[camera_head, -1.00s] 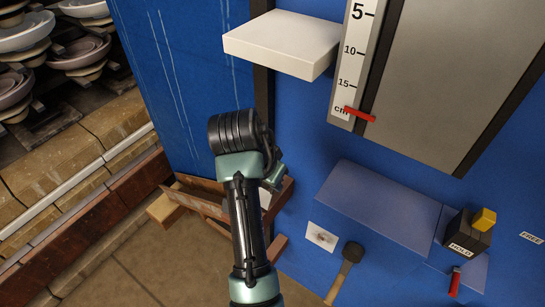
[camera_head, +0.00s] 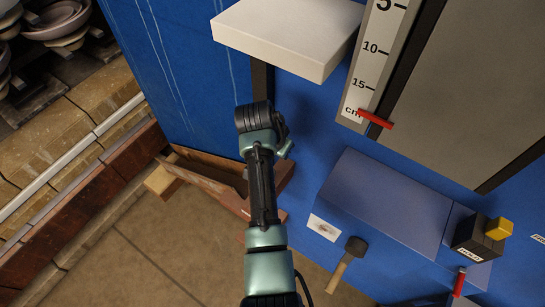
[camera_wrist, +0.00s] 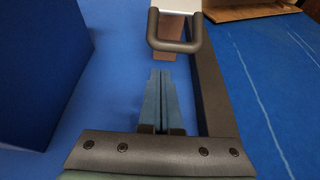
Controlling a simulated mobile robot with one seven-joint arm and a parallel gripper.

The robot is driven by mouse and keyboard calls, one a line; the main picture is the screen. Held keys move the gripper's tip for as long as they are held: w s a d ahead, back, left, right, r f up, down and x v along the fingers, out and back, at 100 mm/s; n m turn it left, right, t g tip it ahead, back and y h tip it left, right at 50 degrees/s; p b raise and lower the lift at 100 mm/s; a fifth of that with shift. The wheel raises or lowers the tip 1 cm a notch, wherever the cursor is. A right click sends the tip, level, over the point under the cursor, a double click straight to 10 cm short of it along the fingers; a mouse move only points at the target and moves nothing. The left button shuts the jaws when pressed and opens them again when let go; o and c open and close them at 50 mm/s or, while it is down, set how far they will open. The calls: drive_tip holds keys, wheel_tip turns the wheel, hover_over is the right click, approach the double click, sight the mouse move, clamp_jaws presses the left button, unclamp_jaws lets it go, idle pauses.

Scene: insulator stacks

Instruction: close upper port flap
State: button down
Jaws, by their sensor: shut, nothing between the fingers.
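A thick white slab (camera_head: 280,38) juts out from the blue wall at the top of the head view. It looks like the raised flap, but I cannot tell for sure. My gripper (camera_wrist: 162,98) shows in the wrist view with its fingers together and empty. In the head view my arm reaches up to a point below the slab, apart from it in the picture; the fingers are hidden there. In the wrist view a dark U-shaped handle (camera_wrist: 175,46) on a pale piece lies beyond the fingertips, with a visible gap. What it belongs to is unclear.
A dark post (camera_wrist: 210,85) runs close beside the fingers. A blue box (camera_head: 385,205) stands to the right, with a mallet (camera_head: 347,262) and a black-and-yellow block (camera_head: 482,238) near it. A scale (camera_head: 377,65) has a red pointer. Wooden boards (camera_head: 205,185) lie low behind my arm.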

drive_tip(key=s+a+p, duration=0.1)
drive_tip(key=s+a+r+p, duration=0.1)
drive_tip(key=s, duration=0.1)
drive_tip(key=shift+s+a+r, duration=0.1)
drive_tip(key=shift+a+r, duration=0.05)
drive_tip(key=shift+s+a, duration=0.1)
idle(0.4)
drive_tip(key=shift+s+a+r+t, duration=0.1)
drive_tip(key=shift+s+t, duration=0.05)
drive_tip(key=shift+t, duration=0.25)
